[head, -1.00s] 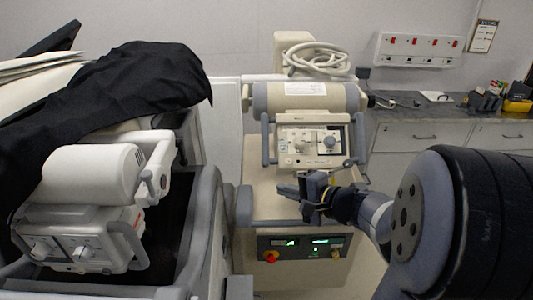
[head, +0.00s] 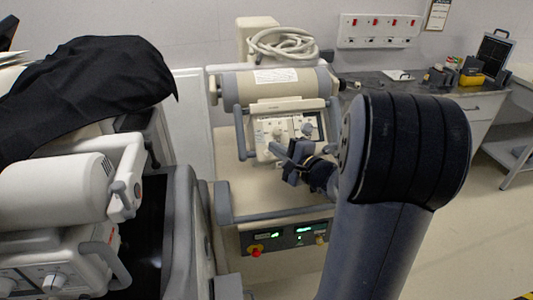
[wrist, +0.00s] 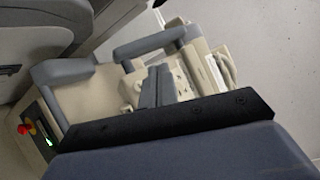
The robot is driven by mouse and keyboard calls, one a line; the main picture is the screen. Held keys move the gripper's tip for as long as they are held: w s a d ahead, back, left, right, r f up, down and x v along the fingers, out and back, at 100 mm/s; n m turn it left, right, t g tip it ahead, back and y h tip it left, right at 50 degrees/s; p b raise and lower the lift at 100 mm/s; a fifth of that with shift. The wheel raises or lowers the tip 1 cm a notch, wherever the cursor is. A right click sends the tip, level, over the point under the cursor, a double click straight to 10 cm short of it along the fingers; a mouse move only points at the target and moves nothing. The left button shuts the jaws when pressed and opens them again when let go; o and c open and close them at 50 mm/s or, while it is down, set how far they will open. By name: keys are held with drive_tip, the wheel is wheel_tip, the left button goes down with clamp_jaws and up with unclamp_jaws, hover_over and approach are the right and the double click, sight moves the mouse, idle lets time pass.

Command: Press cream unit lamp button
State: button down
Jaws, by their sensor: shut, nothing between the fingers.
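The cream unit (head: 285,82) stands in the middle of the head view, with a small control panel (head: 262,131) that carries knobs and a grey frame handle. The lamp button is too small to tell apart from the other controls. My gripper (head: 274,151) is shut and empty, in front of the panel's lower edge, and hides part of it. I cannot tell whether the fingertips touch the panel. In the wrist view the shut fingers (wrist: 158,85) point at the tilted panel (wrist: 184,78) and cover part of it.
A grey handle bar (head: 275,213) and a lower panel with a red knob (head: 255,251) sit below my gripper. A counter (head: 400,90) is behind; floor is open at right.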

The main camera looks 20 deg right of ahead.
sight(264, 151)
drive_tip(key=w+d+f+b, duration=0.1)
drive_tip(key=w+f+b, duration=0.2)
drive_tip(key=w+f, duration=0.2)
drive_tip(key=shift+w+f+b, duration=0.3)
drive_tip(key=shift+w+f, duration=0.1)
drive_tip(key=shift+w, duration=0.05)
drive_tip(key=shift+d, duration=0.1)
drive_tip(key=shift+f, duration=0.15)
idle(1.7)
drive_tip(key=shift+w+f+b, duration=0.2)
drive_tip(key=shift+w+b, duration=0.05)
drive_tip(key=shift+b, duration=0.55)
drive_tip(key=shift+w+d+f+b, duration=0.1)
drive_tip(key=shift+w+f+b, duration=0.1)
drive_tip(key=shift+b, duration=0.2)
drive_tip(key=shift+w+f+b, duration=0.1)
drive_tip(key=shift+f+b, duration=0.2)
drive_tip(key=shift+b, duration=0.15)
idle(1.0)
drive_tip(key=shift+r, duration=0.1)
drive_tip(key=shift+s+r, duration=0.35)
drive_tip(key=shift+r, duration=0.1)
